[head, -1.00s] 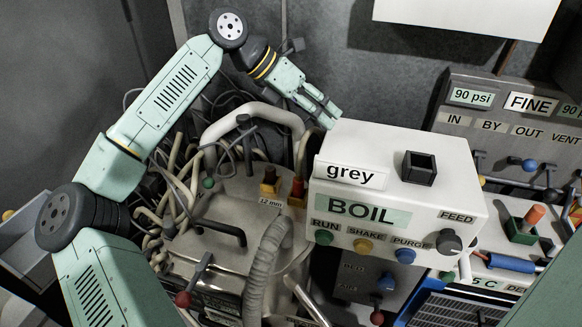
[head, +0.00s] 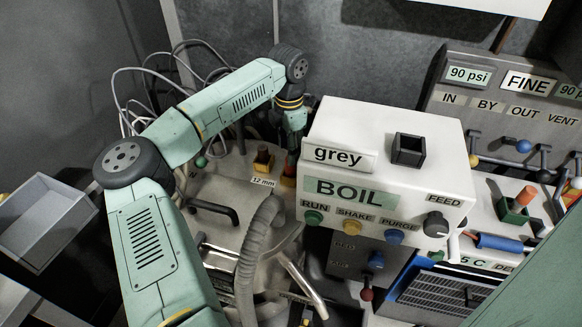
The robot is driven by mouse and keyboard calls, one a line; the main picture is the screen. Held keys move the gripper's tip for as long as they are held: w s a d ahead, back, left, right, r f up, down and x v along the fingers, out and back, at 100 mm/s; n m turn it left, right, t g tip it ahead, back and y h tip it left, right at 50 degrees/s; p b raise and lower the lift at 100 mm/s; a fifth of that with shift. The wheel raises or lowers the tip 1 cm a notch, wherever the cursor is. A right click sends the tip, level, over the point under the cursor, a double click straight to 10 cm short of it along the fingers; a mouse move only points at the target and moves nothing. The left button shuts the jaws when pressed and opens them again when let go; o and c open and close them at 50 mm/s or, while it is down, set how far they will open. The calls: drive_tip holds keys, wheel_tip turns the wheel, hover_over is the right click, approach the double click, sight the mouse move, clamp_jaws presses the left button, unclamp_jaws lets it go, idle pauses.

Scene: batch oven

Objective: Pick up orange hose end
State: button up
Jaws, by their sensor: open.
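An orange-red piece (head: 289,181), possibly the orange hose end, sits low in a small fitting left of the white BOIL box, mostly hidden behind my gripper. My gripper (head: 292,150) points down right above it, close against the box's left side. Its fingertips are small and partly hidden, and I cannot tell whether they touch the piece. The gripper is open. Another orange cylinder (head: 526,194) stands upright in a green square holder (head: 512,211) at the right, well away from my gripper.
The white BOIL box (head: 385,140) stands just right of my gripper. A yellow fitting with a dark cap (head: 263,160) is close on its left. A thick grey corrugated hose (head: 250,262) rises in front. Thin cables (head: 135,95) loop behind my arm. An open grey bin (head: 45,215) is at far left.

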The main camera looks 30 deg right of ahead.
sight(291, 169)
drive_tip(key=f, duration=0.1)
drive_tip(key=f+p, duration=0.1)
drive_tip(key=f, duration=0.2)
drive_tip(key=shift+s+f+p, duration=0.25)
drive_tip(key=shift+f+p, duration=0.05)
drive_tip(key=shift+f, duration=0.1)
drive_tip(key=shift+c, duration=0.6)
clamp_jaws()
